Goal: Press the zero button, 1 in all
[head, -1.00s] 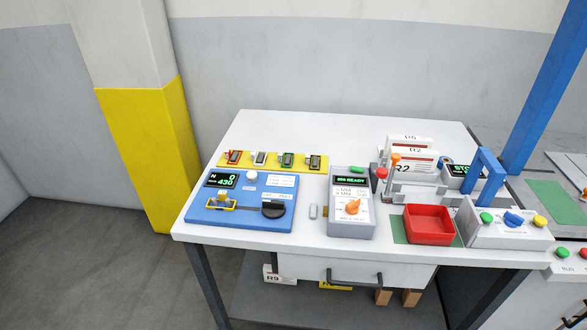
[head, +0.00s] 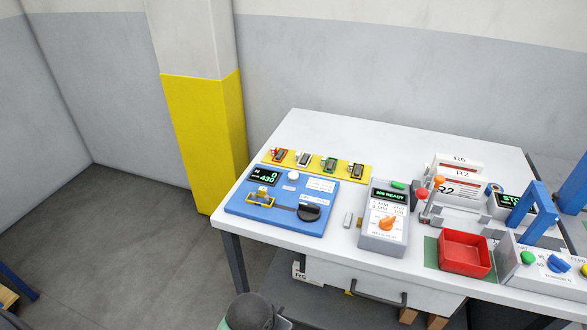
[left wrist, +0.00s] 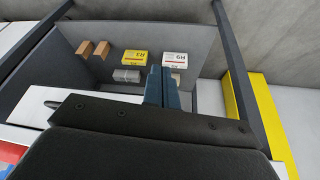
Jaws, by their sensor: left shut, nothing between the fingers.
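The blue panel (head: 240,205) lies on the left end of the white table. It has a dark display (head: 264,176) with green digits, a white round button (head: 293,176) beside the display, a small yellow-framed clamp (head: 261,197) and a black knob (head: 309,212). The button's label is too small to read. My left gripper shows in the left wrist view (left wrist: 161,75); its dark blue fingers are together and empty, with the table's underside and lower shelf beyond. No gripper is seen at the button. My right gripper is not in view.
A yellow strip with several small clips (head: 330,164) lies behind the panel. A grey tester (head: 382,238) and a red tray (head: 441,262) stand to its right. A yellow column (head: 205,130) stands behind the table's left end. Floor (head: 110,230) left of the table is clear.

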